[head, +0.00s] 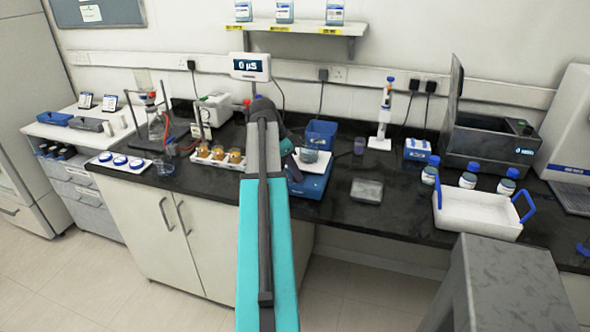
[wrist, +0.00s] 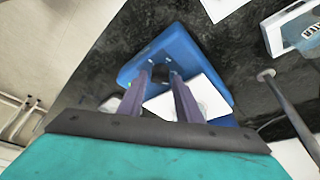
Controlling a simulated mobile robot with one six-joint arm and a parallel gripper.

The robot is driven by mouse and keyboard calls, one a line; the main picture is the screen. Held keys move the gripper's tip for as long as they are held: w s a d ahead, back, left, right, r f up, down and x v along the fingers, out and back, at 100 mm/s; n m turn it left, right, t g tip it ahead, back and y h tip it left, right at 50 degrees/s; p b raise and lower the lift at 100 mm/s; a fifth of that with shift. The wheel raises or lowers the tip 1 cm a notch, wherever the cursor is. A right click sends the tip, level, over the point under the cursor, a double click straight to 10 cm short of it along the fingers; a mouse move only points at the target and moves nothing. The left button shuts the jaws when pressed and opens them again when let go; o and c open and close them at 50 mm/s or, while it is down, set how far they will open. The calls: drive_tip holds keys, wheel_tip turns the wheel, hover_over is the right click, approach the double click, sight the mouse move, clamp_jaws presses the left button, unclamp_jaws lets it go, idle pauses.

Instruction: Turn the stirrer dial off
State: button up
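The stirrer (head: 308,187) is a blue unit with a white top plate on the counter, partly hidden behind my arm. A glass beaker (head: 309,156) stands on its plate. In the wrist view the stirrer's blue body (wrist: 185,48) lies just beyond my gripper (wrist: 159,74). A small dark round dial (wrist: 160,73) on the blue face shows between the two fingertips. The fingers are apart, one on each side of it; I cannot tell whether they touch it. In the head view the fingers are mostly hidden by my arm.
A rack of amber-filled beakers (head: 218,157) stands left of my arm. A blue bin (head: 321,134) is behind the stirrer, and a grey flat dish (head: 367,190) lies to its right. A white tray with blue handles (head: 478,213) and several bottles stand farther right.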

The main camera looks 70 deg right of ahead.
drive_tip(key=shift+s+f, duration=0.1)
drive_tip(key=shift+f, duration=0.25)
drive_tip(key=c, duration=0.8)
drive_tip(key=shift+o, duration=0.2)
drive_tip(key=shift+d, duration=0.1)
